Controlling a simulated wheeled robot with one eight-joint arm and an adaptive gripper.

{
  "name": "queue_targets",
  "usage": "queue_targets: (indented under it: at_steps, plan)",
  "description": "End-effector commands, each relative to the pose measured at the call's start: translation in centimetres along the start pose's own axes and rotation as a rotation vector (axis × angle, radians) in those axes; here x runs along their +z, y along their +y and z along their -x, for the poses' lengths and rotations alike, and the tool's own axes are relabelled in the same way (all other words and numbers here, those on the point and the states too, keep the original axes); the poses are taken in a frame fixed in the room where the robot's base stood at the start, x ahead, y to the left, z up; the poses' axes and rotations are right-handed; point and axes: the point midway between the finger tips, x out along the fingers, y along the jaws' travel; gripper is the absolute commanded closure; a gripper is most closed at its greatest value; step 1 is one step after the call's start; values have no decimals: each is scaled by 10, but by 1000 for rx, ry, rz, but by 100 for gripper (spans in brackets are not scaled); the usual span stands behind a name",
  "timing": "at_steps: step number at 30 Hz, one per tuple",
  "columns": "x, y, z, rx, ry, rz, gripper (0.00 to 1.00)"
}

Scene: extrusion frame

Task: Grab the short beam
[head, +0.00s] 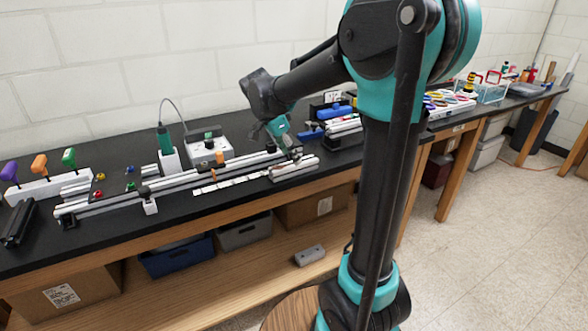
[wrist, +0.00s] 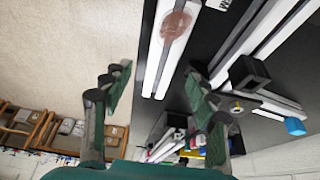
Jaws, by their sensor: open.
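A short silver-white beam (head: 293,168) lies near the front edge of the black tabletop in the head view. In the wrist view, a pale beam (wrist: 157,62) with a reddish-brown oval patch lies beside the table edge; it looks like the same beam. My gripper (head: 291,152) is above the short beam in the head view. In the wrist view, my gripper (wrist: 157,75) is open, with its fingers on either side of the pale beam's near part. Nothing is held. I cannot tell the exact height of the fingertips above the beam.
Long rails (head: 180,183) run along the bench to the left, and a black bracket (wrist: 248,74) sits on rails close to the right finger. Blue parts (head: 335,113) and more beams lie behind. A grey block (head: 309,255) rests on the lower shelf.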

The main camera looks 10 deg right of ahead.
Motion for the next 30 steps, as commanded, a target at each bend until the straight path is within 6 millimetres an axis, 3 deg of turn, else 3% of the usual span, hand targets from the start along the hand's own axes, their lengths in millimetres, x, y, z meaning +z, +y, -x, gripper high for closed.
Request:
queue_targets:
  at_steps: [5, 13, 22, 30]
  plan:
    - [1, -1, -13, 0, 0, 0, 41]
    - [3, -2, -49, 0, 0, -1, 41]
    - [3, -2, -54, 0, 0, 1, 41]
    - [3, -2, -54, 0, 0, 0, 72]
